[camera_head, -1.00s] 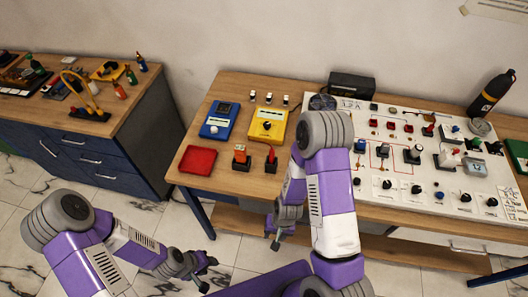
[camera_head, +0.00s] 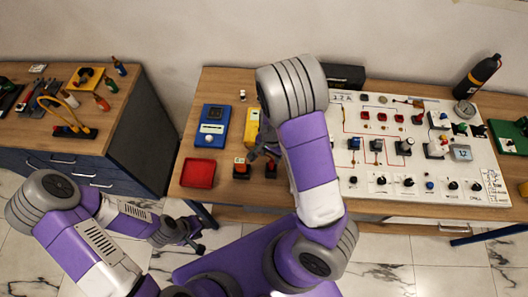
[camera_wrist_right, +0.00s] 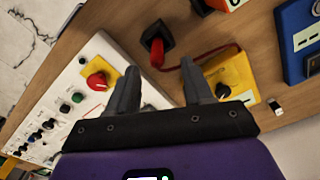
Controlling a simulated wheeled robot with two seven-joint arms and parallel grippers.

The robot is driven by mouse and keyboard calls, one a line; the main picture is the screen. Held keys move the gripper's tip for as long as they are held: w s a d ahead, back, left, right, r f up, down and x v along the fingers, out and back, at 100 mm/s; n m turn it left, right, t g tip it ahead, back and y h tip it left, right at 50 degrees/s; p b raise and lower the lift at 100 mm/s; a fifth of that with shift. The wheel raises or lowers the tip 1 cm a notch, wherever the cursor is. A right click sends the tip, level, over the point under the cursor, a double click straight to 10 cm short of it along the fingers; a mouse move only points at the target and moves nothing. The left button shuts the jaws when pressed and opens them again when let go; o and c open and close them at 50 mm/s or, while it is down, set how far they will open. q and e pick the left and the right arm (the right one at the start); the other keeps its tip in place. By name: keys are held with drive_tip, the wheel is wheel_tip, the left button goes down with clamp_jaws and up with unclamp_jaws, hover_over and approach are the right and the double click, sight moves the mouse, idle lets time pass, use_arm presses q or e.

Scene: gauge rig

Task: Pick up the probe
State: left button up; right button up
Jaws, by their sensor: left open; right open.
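The red probe (camera_wrist_right: 157,52) stands in a black holder on the wooden table, and a thin red lead runs from it toward the yellow meter (camera_wrist_right: 230,82). It also shows in the head view (camera_head: 271,167), partly hidden by my right arm. My right gripper (camera_wrist_right: 160,82) is open and empty. In the wrist view the probe lies ahead of the gap between its fingers, apart from them. My left gripper (camera_head: 194,236) is open and empty, low in front of the table and away from the probe.
An orange block in a black holder (camera_head: 241,167) stands left of the probe. A red tray (camera_head: 198,173) and a blue meter (camera_head: 212,126) are further left. A white panel (camera_head: 470,178) with knobs and switches fills the right of the table.

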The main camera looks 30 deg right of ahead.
sight(272, 160)
drive_tip(key=shift+s+f, duration=0.15)
drive_tip(key=shift+f, duration=0.3)
drive_tip(key=f, duration=0.6)
drive_tip(key=shift+d+f+b, duration=0.2)
drive_tip(key=shift+b, duration=0.15)
clamp_jaws()
